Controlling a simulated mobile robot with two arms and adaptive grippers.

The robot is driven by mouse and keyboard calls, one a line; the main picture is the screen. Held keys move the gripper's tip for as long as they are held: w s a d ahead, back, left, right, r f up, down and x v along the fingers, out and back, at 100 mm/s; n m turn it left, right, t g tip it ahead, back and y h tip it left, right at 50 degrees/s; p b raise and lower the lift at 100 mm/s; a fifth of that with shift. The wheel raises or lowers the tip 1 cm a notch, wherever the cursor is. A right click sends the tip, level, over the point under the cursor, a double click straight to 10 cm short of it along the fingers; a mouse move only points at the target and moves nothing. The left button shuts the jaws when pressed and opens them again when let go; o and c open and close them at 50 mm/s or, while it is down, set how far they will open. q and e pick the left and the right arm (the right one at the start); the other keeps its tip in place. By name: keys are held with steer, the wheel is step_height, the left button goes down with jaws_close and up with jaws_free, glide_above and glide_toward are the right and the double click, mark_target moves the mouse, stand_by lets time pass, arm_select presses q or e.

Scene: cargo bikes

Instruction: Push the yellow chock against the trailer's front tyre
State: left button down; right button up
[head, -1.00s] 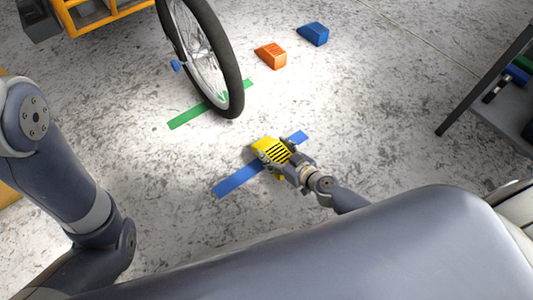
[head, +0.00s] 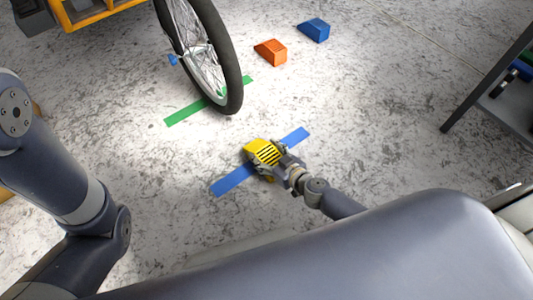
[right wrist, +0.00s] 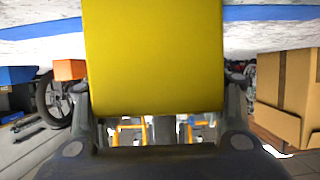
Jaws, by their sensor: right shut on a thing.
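The yellow chock (head: 261,151) is at the blue floor strip (head: 233,179), partly covering it. My right gripper (head: 277,160) is shut on the chock from its near right side. In the right wrist view the chock (right wrist: 153,55) fills the middle, between the two fingers. The trailer's front tyre (head: 235,97) stands on the green floor strip (head: 186,113), up and to the left of the chock. A clear gap of floor lies between chock and tyre. My left arm comes in at the left edge; its gripper is out of view.
An orange block (head: 271,53) and a blue block (head: 314,30) lie on the floor right of the wheel. A dark shelf frame (head: 483,85) stands at the right. The wrist view shows a cardboard box (right wrist: 285,95).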

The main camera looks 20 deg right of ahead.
steer(key=shift+f, duration=0.1)
steer(key=o, duration=1.5)
steer(key=shift+o, duration=0.2)
steer(key=p+v, duration=0.2)
steer(key=v, duration=1)
steer(key=shift+r, duration=0.2)
